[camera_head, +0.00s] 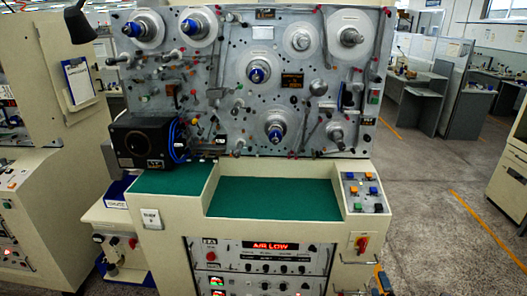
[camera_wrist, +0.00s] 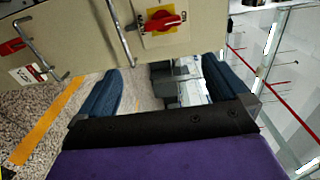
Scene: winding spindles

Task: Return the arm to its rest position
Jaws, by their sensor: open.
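My gripper (camera_wrist: 162,68) shows in the wrist view, with its two blue fingers spread wide apart. Nothing is between them; past the gap I see floor and distant grey furniture. The cream machine body (camera_wrist: 80,35) is beyond the fingers at the top left, with a red rotary switch on a yellow plate (camera_wrist: 163,21). In the head view the winding machine's panel (camera_head: 215,80) carries several spindles, some with blue hubs. My gripper cannot be clearly made out in the head view.
The green work surface (camera_head: 275,199) is bare. A black box (camera_head: 142,143) stands on the ledge at left, and a button panel (camera_head: 365,193) is at right. A red switch (camera_head: 362,243) is on the machine front. Open floor (camera_head: 450,190) lies to the right.

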